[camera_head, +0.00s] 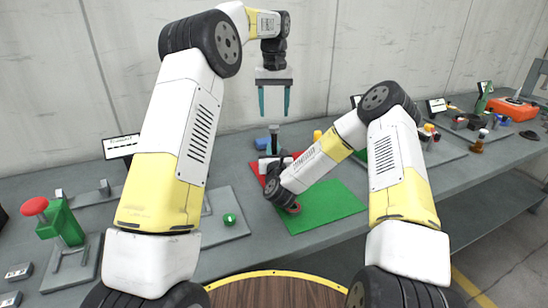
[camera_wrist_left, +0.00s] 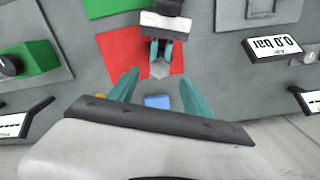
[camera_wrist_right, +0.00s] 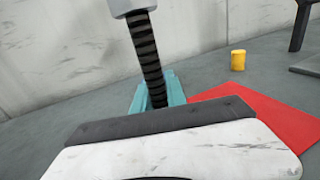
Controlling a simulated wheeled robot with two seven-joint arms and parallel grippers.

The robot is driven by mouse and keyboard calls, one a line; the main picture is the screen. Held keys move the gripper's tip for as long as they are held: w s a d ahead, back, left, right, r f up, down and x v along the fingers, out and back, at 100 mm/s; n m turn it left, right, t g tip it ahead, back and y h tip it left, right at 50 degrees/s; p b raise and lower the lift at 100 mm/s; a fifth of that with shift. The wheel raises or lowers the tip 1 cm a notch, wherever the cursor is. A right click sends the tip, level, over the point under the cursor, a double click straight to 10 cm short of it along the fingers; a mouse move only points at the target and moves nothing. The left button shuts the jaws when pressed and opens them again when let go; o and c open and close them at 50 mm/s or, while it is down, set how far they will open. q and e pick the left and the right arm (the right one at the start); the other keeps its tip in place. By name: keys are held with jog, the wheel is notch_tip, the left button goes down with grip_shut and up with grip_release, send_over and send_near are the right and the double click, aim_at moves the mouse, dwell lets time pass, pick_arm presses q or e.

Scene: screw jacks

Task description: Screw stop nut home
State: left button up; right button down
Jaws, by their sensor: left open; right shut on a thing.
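My right gripper (camera_head: 273,150) is shut on a dark ribbed spindle, which stands up out of its teal fingers in the right wrist view (camera_wrist_right: 147,50). A wider grey piece (camera_wrist_right: 130,6) sits at the spindle's upper end, cut off by the frame edge. In the left wrist view a grey faceted top (camera_wrist_left: 158,70) shows at the right fingertips; I cannot tell whether it is the stop nut. My left gripper (camera_head: 274,114) is open and empty, pointing down above the spindle, apart from it. Its spread fingers also show in the left wrist view (camera_wrist_left: 158,78).
A red mat (camera_wrist_right: 270,125) and a green mat (camera_head: 325,208) lie below on the grey bench. A blue block (camera_head: 262,143) and a yellow cylinder (camera_wrist_right: 238,60) stand nearby. A green fixture with a red knob (camera_head: 62,222) is at left. The wall is behind.

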pick_arm(q)
notch_tip(320, 180, up, 7)
jog(key=shift+f, duration=0.2)
pick_arm(e)
jog(key=c, duration=1.3)
grip_release()
jog(key=shift+o, duration=0.2)
jog(key=shift+s, duration=0.15)
jog(key=s, duration=0.7)
jog(key=shift+s+d, duration=0.25)
jog(key=shift+d, duration=0.05)
